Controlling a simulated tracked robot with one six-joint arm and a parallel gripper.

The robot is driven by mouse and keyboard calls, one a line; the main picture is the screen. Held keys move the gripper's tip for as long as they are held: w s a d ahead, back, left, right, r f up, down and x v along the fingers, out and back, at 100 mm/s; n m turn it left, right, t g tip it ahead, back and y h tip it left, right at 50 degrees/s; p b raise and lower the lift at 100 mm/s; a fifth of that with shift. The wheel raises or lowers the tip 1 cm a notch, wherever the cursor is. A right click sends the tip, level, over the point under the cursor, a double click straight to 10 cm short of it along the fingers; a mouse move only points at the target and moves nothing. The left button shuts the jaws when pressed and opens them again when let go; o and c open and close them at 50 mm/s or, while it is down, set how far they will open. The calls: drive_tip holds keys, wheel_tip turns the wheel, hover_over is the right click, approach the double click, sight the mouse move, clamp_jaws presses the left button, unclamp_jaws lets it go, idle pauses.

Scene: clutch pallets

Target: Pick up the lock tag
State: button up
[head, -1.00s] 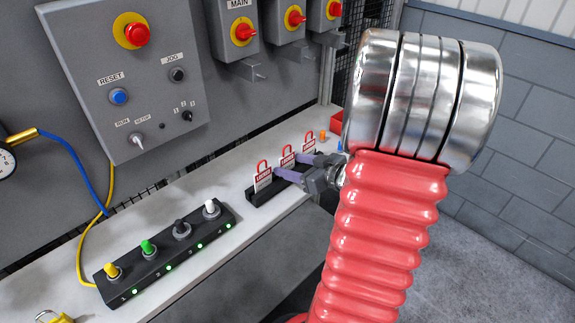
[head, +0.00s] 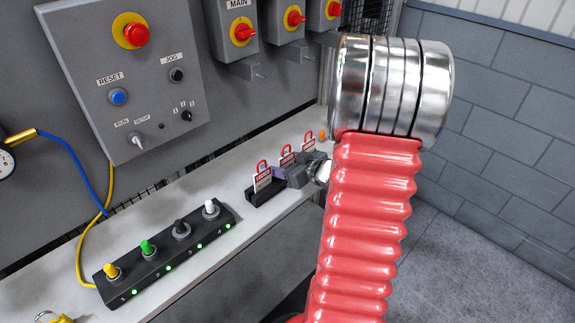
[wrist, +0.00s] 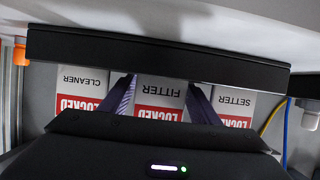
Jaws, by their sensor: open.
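Three red-and-white lock tags stand in a row in a black rack (head: 258,196) on the shelf: the near tag (head: 262,180), the middle tag (head: 286,157) and the far tag (head: 309,142). In the wrist view they appear upside down as the CLEANER tag (wrist: 80,88), the FITTER tag (wrist: 160,92) and the SETTER tag (wrist: 234,104). My gripper (wrist: 162,100) is open, with one purple finger on each side of the FITTER tag. In the head view my gripper (head: 283,172) is close against the row and partly hides it. Contact with the FITTER tag cannot be told.
A black strip (head: 170,250) with coloured switches and green lights lies on the shelf (head: 150,225) left of the rack. A grey control box (head: 125,80) and red rotary switches (head: 243,32) are on the panel behind. A yellow padlock (head: 55,318) lies at the front left.

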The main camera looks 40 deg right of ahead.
drive_tip(key=shift+w+f, duration=0.1)
drive_tip(key=shift+w, duration=0.1)
drive_tip(key=shift+c, duration=0.5)
drive_tip(key=c, duration=0.7)
wheel_tip(320, 180, up, 10)
idle(0.6)
idle(0.4)
